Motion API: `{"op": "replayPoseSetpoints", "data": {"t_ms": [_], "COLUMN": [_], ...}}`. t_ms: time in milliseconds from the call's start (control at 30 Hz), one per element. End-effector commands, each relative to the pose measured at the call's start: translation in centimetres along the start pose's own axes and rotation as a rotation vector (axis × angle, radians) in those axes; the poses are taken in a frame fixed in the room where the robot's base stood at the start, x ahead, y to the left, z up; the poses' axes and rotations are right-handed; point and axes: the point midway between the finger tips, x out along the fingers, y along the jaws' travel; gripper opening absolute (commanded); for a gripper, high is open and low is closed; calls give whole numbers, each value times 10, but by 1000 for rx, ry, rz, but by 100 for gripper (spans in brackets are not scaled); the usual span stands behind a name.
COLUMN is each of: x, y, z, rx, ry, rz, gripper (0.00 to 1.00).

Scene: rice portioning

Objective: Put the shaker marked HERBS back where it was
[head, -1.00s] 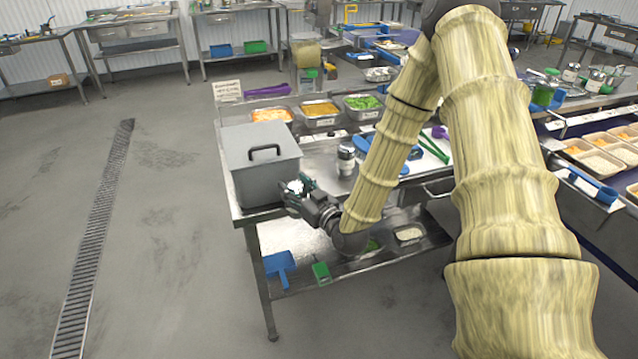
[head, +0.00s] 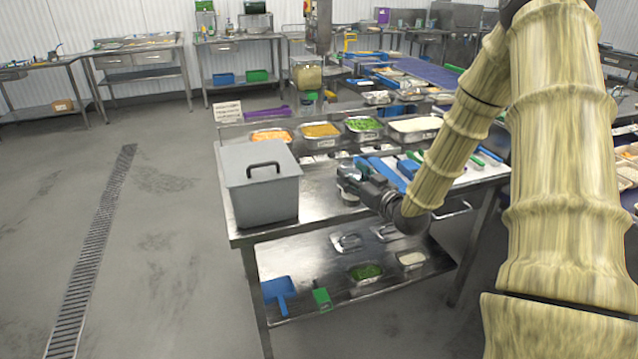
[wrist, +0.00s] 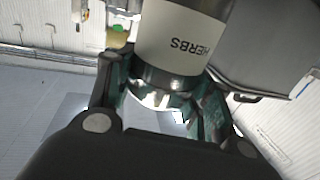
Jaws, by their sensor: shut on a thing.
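The shaker marked HERBS (wrist: 180,38) fills the upper middle of the wrist view, with a white label and a shiny metal end. My gripper (wrist: 165,92) has its green-padded fingers around that metal end. In the head view my gripper (head: 352,180) is over the near part of the steel table (head: 325,215), right of the grey lidded bin (head: 262,190). The shaker is hard to make out there, mostly hidden by the fingers. I cannot tell whether it touches the table.
The grey bin stands close on the left. Food pans (head: 320,131) line the table's back, with a sign (head: 228,112) at the back left. Blue and green utensils lie right of my gripper. A lower shelf holds a blue scoop (head: 279,289) and small pans.

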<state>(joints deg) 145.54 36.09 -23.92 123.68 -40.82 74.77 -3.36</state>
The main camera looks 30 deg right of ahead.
Motion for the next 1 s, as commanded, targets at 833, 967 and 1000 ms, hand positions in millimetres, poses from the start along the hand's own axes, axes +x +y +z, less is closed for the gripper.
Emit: {"op": "replayPoseSetpoints", "data": {"t_ms": [833,967,1000], "x": [131,131,131], "y": [-31,-31,-30], "z": [13,16,19], "rx": [0,0,0], "ry": [-1,-1,-1], "rz": [-1,0,0], "gripper": [25,25,25]}}
